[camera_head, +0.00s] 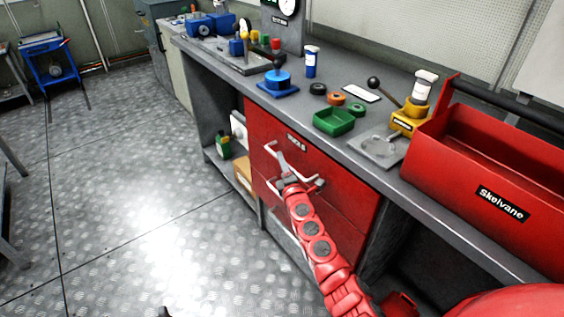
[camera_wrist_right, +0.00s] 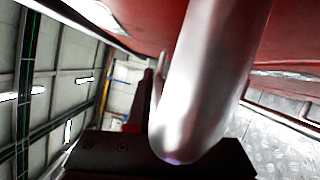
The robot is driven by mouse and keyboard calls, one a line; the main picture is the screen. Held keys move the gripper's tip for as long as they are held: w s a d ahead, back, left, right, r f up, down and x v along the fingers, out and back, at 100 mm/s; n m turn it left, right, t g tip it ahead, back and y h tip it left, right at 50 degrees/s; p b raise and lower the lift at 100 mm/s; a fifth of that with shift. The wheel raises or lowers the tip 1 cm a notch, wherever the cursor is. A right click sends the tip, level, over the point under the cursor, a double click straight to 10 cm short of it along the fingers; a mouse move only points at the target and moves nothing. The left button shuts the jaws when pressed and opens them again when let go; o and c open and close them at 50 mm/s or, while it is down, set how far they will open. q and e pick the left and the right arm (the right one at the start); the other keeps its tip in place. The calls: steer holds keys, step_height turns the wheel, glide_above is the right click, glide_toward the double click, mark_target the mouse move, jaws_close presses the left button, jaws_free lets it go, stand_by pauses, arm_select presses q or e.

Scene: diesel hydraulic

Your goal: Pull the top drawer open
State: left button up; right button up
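The red top drawer (camera_head: 337,172) is in the cabinet under the bench and looks shut, its front close under the bench edge. Its pale bar handle (camera_head: 309,184) crosses the front. My right gripper (camera_head: 282,164) is at this handle, reached by my red arm from below right. In the right wrist view, a thick metal bar (camera_wrist_right: 205,80), seemingly the handle, passes very close to my dark gripper body (camera_wrist_right: 110,155). I cannot tell whether the fingers close on it. A small dark shape at the head view's bottom edge may be part of my left gripper.
The grey bench top (camera_head: 335,68) holds a green tray (camera_head: 334,121), a yellow tool (camera_head: 408,121) and a red toolbox (camera_head: 499,205) at the right. A lower red drawer (camera_head: 340,231) is below. The metal floor (camera_head: 130,190) left of the cabinet is clear.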

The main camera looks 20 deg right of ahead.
jaws_close()
stand_by(0.8)
steer(key=shift+a+f, duration=0.1)
steer(key=s+a, duration=0.4)
steer(key=a, duration=0.7)
steer(key=s+a, duration=0.4)
steer(key=a, duration=0.7)
steer(key=shift+s+a, duration=0.15)
steer(key=shift+a, duration=0.05)
